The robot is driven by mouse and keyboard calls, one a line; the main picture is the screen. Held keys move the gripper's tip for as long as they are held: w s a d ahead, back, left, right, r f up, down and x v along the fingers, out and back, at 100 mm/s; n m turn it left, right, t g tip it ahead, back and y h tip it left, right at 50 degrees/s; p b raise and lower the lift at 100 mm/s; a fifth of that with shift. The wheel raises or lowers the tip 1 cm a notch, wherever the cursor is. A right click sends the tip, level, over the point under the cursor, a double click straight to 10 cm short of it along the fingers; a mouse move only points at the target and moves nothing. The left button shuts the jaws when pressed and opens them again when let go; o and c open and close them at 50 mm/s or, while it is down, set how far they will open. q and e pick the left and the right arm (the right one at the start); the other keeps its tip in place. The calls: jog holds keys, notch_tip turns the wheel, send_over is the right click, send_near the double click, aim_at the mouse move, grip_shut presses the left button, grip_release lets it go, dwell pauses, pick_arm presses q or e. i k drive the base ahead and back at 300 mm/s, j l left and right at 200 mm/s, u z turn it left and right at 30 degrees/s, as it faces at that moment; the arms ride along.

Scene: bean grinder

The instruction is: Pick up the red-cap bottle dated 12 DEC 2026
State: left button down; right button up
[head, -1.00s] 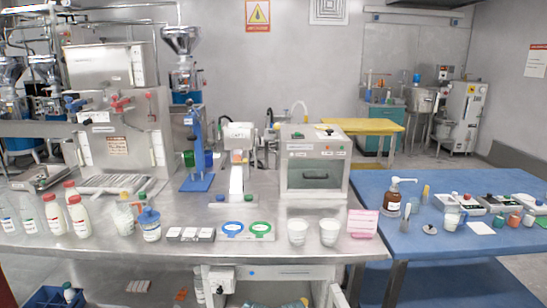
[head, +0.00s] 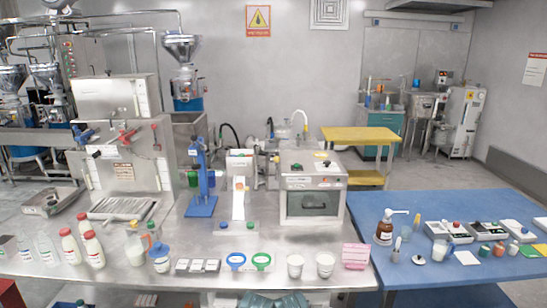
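Three white bottles with red caps stand upright in a cluster at the left of the metal table in the head view. They are a front left bottle (head: 70,247), a front right bottle (head: 93,251) and a rear bottle (head: 83,225). Their labels are too small to read, so I cannot tell which one is dated 12 DEC 2026. Neither of my grippers shows in this view.
Clear bottles (head: 46,248) stand left of the red caps. A metal machine (head: 125,150) rises behind. White cups (head: 295,266) stand farther right, and a blue table (head: 470,215) adjoins.

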aim_at(84, 224)
jog(key=u, duration=1.35)
jog(key=j+z, duration=0.1)
jog(key=z, duration=0.3)
jog(key=i+j+z, duration=0.1)
jog(key=z, duration=0.25)
jog(key=i+j+z, duration=0.1)
jog(key=j+z, duration=0.15)
jog(key=j, duration=0.5)
jog(key=j+z, duration=0.25)
jog(key=j, duration=0.55)
jog(key=i, duration=0.05)
